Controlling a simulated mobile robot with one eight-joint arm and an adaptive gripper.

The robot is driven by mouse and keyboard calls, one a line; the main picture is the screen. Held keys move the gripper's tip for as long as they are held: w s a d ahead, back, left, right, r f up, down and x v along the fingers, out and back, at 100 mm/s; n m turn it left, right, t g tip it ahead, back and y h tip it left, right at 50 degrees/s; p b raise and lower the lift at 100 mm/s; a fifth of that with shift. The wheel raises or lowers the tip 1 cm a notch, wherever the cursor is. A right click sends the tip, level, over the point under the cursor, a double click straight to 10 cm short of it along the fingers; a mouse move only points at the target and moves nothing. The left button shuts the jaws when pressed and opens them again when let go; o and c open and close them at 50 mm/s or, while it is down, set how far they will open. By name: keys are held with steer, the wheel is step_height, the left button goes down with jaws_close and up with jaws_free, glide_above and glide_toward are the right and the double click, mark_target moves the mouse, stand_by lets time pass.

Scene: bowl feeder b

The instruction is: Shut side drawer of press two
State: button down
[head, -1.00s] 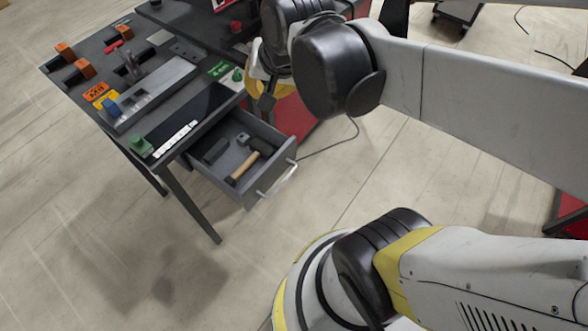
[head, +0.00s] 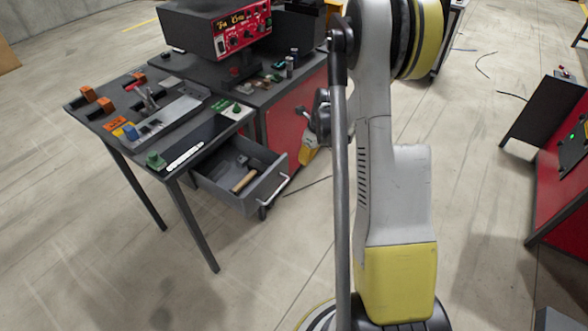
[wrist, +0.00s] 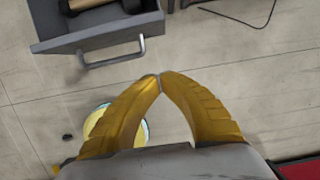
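The side drawer (head: 262,191) hangs open under the grey table, its front panel facing right and towards me. A pale bar handle (head: 275,192) is on that panel. A hammer with a wooden handle (head: 244,181) and a dark block lie inside. My gripper (head: 305,160) is low, just to the right of the drawer front. In the wrist view its yellow fingers (wrist: 160,77) meet at the tips with nothing between them. The drawer (wrist: 95,34) and handle (wrist: 112,54) show there at upper left, apart from the fingers.
The tabletop (head: 150,92) carries orange blocks, a grey fixture and a green button. A red-fronted control box (head: 242,32) stands on the bench behind, whose red side panel (head: 290,130) is close behind my gripper. A thin cable lies on the floor. Floor before the drawer is clear.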

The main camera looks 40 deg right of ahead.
steer(key=w+a+f+b, duration=0.2)
steer(key=w+f+b, duration=0.3)
steer(key=f, duration=0.4)
steer(key=shift+w+f+b, duration=0.15)
steer(key=shift+w+b, duration=0.15)
steer(key=shift+w, duration=0.3)
steer(key=shift+a, duration=0.1)
steer(key=shift+w, duration=0.1)
